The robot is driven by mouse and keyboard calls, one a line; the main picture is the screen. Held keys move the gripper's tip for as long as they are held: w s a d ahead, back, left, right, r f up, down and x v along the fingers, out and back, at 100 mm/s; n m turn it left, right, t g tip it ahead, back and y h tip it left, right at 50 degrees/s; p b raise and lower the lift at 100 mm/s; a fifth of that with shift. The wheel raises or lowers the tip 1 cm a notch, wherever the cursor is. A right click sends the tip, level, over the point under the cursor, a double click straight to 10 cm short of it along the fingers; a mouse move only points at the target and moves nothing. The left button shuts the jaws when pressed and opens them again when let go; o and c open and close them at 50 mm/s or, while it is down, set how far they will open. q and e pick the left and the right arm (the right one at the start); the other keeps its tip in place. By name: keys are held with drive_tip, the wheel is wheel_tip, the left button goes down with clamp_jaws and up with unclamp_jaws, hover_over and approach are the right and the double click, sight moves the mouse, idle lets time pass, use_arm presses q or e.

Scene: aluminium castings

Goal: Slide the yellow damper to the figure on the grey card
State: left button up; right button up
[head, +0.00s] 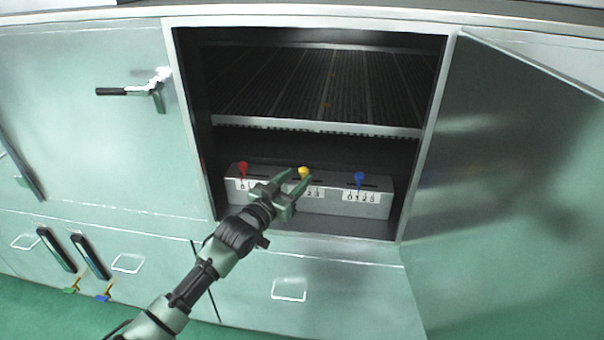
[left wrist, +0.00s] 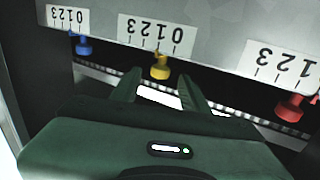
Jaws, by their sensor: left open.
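The yellow damper (head: 303,172) is a round knob at the middle slot of a grey box inside the open compartment. The left wrist view, upside down, shows its knob (left wrist: 160,68) by a middle tick of the white 0-to-3 scale (left wrist: 156,33). My left gripper (head: 296,181) is open in front of the box. In the left wrist view its fingers (left wrist: 159,80) stand either side of the yellow knob, near their tips; I cannot tell whether they touch it. In the head view the gripper partly covers the middle scale. I cannot make out the grey card.
A red damper (head: 243,167) and a blue damper (head: 359,178) flank the yellow one, each with its own scale. A ribbed shelf (head: 320,123) is above the box. The door (head: 510,170) stands open at the right.

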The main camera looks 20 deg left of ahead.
use_arm(q)
drive_tip(key=s, duration=0.3)
drive_tip(key=shift+s+a, duration=0.1)
drive_tip(key=shift+a, duration=0.15)
